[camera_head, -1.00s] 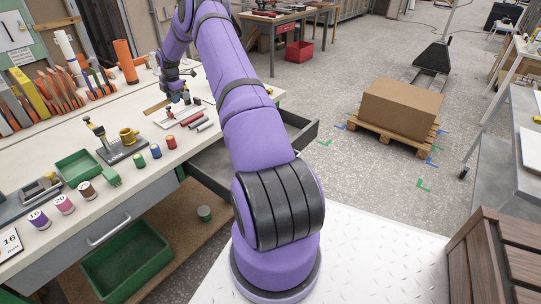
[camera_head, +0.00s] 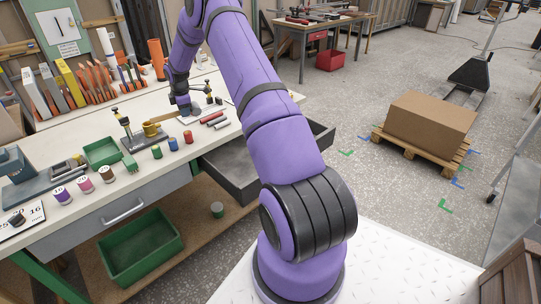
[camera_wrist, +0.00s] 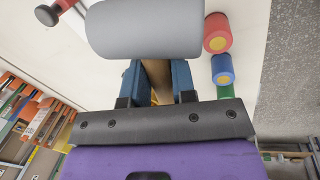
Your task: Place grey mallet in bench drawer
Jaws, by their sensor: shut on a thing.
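The grey mallet shows close up in the wrist view, its thick grey cylindrical head (camera_wrist: 145,28) lying just past my fingertips. My gripper (camera_wrist: 157,80) has its two blue fingers on either side of the mallet's light wooden handle and is shut on it. In the head view my gripper (camera_head: 184,110) is low over the bench top, beside the yellow cup-like piece; the mallet is small and partly hidden there. The bench drawer (camera_head: 236,172) is pulled open below the bench's right end. Its visible inside looks empty.
Red and grey cylinders (camera_head: 215,119) lie on the bench right of my gripper. Coloured spools (camera_head: 172,144) stand along the front edge. A yellow piece on a stand (camera_head: 150,129) is close to the left. A green crate (camera_head: 140,248) sits below. Boxed pallet (camera_head: 430,122) stands on the floor.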

